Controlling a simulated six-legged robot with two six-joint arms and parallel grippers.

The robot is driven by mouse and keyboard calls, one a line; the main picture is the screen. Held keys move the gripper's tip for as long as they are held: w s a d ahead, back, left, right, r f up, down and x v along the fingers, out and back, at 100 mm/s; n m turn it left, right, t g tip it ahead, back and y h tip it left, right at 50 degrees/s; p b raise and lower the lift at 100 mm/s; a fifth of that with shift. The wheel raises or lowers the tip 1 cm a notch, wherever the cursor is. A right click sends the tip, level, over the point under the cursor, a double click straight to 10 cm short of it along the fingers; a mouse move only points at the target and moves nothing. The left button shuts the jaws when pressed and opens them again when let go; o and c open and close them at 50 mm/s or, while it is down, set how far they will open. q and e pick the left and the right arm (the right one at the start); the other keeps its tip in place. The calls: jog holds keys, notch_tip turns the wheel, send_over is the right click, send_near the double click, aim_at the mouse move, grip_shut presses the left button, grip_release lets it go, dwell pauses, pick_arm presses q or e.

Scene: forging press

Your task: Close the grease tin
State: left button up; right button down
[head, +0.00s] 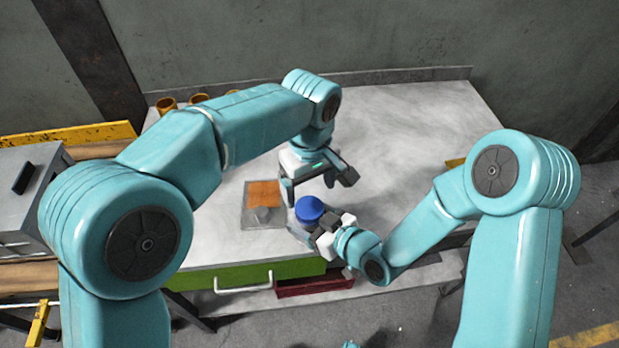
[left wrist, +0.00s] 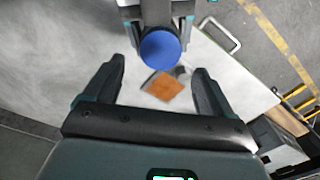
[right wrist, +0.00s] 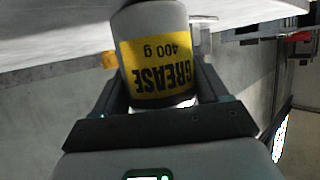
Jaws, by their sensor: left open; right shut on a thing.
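The grease tin (right wrist: 155,50) is grey with a yellow label reading GREASE 400 g, upside down in the right wrist view. My right gripper (head: 318,230) is shut on its sides. A round blue lid (head: 309,208) sits at the tin's top; it also shows as a blue disc in the left wrist view (left wrist: 160,50). I cannot tell how tightly it sits. My left gripper (head: 318,188) is open and empty, just above the lid and apart from it. In the left wrist view the lid lies between and beyond the fingertips.
A grey plate (head: 247,217) with an orange-brown square (head: 264,193) lies left of the tin on the pale worktop (head: 410,125). A green drawer (head: 200,279) with a white handle is at the front. Orange cups (head: 166,104) stand at the back left. The right of the worktop is mostly clear.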

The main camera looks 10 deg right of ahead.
aim_at(310, 207)
pick_arm(q)
jog(key=shift+f, duration=3.05)
jog(key=c, duration=1.1)
jog(key=m, duration=0.3)
jog(key=o, duration=1.2)
jog(key=shift+r, duration=2.3)
